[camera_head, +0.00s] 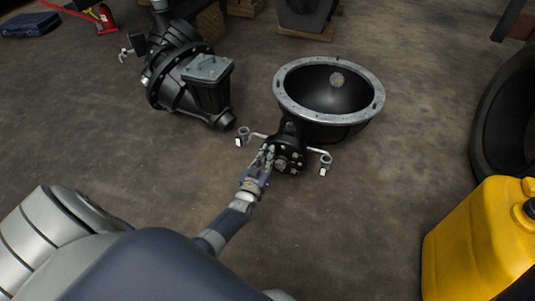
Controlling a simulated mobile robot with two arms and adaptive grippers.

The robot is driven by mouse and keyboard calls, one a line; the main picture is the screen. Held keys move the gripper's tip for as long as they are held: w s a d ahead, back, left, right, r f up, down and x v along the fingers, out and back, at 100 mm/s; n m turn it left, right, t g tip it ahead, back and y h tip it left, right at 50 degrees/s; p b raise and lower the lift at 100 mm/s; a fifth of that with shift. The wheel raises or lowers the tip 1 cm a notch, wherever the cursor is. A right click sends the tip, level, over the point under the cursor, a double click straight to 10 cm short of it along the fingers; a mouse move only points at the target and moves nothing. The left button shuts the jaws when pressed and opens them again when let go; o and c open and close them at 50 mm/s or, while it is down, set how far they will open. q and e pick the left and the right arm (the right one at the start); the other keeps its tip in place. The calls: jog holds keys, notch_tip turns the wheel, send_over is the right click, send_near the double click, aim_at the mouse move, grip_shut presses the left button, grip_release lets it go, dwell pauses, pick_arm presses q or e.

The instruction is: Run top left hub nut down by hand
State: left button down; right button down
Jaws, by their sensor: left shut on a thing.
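A black hub (291,157) with several small bright nuts or studs on its face sits at the near end of a black housing with a wide grey flange ring (377,97). My left gripper (268,152) is at the upper left of the hub face, its fingers shut on a small part there. The fingers hide the top left nut, so its thread and seating cannot be seen. My right gripper is not in view.
A dark gearbox-like unit (207,68) stands on the floor behind left. A yellow jerrycan (480,243) is at the front right, with a large tyre (505,110) behind it. Bracket arms with casters (325,163) flank the hub. The floor between is clear.

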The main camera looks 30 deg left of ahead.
pick_arm(q)
jog(key=c, duration=1.8)
grip_release()
jog(key=shift+f, duration=0.1)
jog(key=shift+o, duration=0.2)
jog(key=n, duration=0.3)
jog(key=shift+n+b, duration=0.3)
jog(key=shift+n, duration=0.1)
grip_shut()
jog(key=shift+m, duration=0.9)
grip_release()
